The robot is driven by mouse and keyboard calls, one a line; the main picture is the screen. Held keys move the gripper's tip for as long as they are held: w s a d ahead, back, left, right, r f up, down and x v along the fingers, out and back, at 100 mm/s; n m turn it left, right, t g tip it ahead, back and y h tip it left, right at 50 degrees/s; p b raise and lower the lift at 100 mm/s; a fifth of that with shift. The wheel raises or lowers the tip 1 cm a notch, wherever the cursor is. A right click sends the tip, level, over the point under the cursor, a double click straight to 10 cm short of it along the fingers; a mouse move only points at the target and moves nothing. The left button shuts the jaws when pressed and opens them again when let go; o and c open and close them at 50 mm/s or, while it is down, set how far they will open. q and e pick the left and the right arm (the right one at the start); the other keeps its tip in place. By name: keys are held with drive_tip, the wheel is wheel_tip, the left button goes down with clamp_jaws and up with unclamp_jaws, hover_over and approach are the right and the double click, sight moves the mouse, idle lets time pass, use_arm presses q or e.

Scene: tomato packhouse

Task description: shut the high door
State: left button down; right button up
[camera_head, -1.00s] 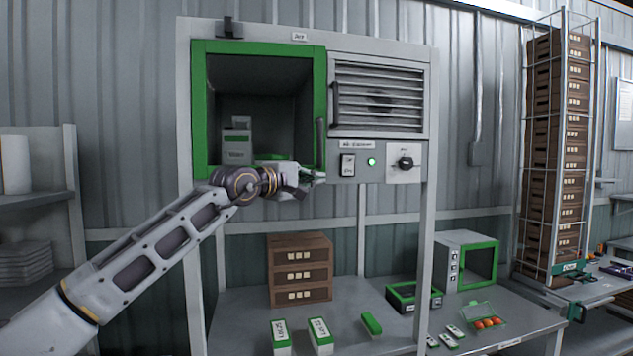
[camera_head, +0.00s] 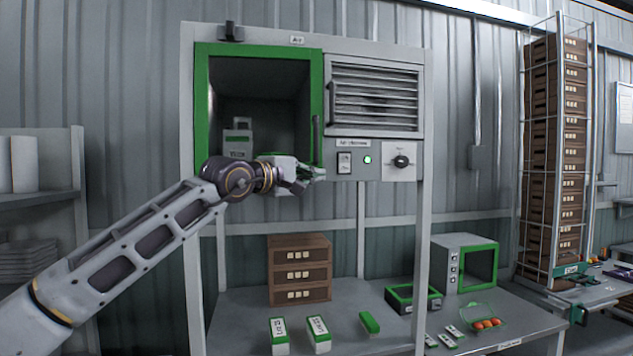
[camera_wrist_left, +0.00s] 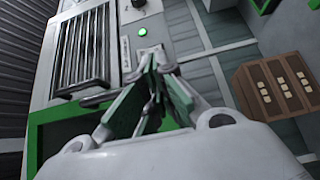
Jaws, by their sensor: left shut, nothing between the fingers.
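The high door is a green-framed door (camera_head: 202,110) on the upper left of a grey cabinet, with a dark vertical handle (camera_head: 316,138) at its right side. The dark compartment shows through the frame. The door looks nearly flush with the cabinet front; I cannot tell whether a small gap remains. My left gripper (camera_head: 318,174) is shut and empty at the frame's lower right corner, covering part of it. In the left wrist view its fingertips (camera_wrist_left: 152,55) point toward the control panel, with the green frame (camera_wrist_left: 45,135) beside them. Contact is unclear. My right gripper is out of view.
Right of the door are a louvred panel (camera_head: 375,97) and a control panel with a lit green lamp (camera_head: 367,160) and a dark knob (camera_head: 401,161). Below, brown crates (camera_head: 299,270) and small boxes stand on a bench. A tall crate stack (camera_head: 553,150) stands at right.

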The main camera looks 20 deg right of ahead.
use_arm(q)
drive_tip(key=s+a+b, duration=0.1)
drive_tip(key=s+b, duration=0.2)
drive_tip(key=s, duration=0.5)
drive_tip(key=shift+a, duration=0.4)
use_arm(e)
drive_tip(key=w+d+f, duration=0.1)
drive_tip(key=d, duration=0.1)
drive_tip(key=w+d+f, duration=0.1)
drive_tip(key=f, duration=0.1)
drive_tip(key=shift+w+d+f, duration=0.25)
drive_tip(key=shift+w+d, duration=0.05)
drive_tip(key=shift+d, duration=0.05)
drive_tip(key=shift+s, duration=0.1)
